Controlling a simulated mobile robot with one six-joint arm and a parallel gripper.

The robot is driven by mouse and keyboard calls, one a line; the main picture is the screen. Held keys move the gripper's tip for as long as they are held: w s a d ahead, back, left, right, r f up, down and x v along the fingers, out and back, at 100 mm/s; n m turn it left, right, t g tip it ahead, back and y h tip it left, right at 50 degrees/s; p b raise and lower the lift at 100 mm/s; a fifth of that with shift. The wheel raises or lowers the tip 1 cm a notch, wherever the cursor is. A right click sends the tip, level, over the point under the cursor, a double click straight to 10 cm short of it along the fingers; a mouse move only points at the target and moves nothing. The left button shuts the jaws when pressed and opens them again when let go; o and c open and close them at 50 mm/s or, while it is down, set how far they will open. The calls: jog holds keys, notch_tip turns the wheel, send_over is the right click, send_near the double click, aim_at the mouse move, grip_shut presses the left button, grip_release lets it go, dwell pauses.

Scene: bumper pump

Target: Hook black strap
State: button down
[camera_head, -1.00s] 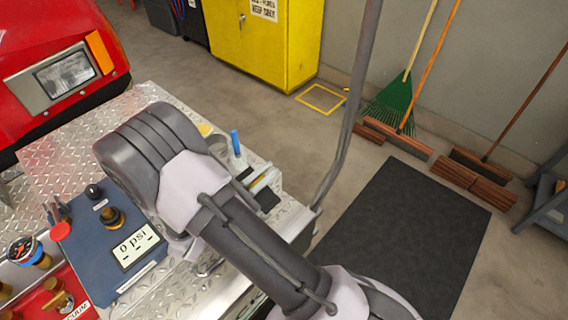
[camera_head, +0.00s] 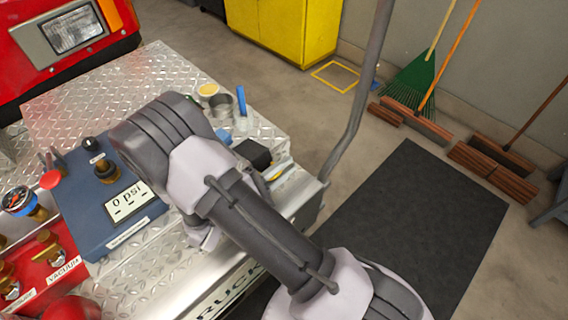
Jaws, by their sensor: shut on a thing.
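My arm (camera_head: 250,225) reaches in from the lower right over the diamond-plate bumper deck (camera_head: 90,90). Its large dark joint (camera_head: 165,140) hides part of the deck. My gripper is hidden behind the arm, so its jaws and anything between them do not show. I cannot make out a black strap or a hook. A small black block-like object (camera_head: 252,153) lies on the deck just right of the arm; I cannot tell whether it is part of a strap.
A blue gauge box reading 0 psi (camera_head: 125,205) stands left of the arm, near red valve panels (camera_head: 55,265). A blue upright object (camera_head: 241,101) and a round cup (camera_head: 221,106) stand behind. A grey pole (camera_head: 358,110) rises at the deck's right corner. A black floor mat (camera_head: 425,230) lies clear.

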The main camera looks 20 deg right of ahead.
jog(key=shift+f, duration=0.5)
jog(key=shift+w, duration=0.1)
jog(key=c, duration=1.5)
grip_release()
jog(key=shift+a, duration=0.1)
jog(key=p+v, duration=0.3)
jog(key=v, duration=1.4)
jog(key=shift+s+p, duration=0.2)
jog(key=shift+p, duration=0.2)
jog(key=shift+a, duration=0.1)
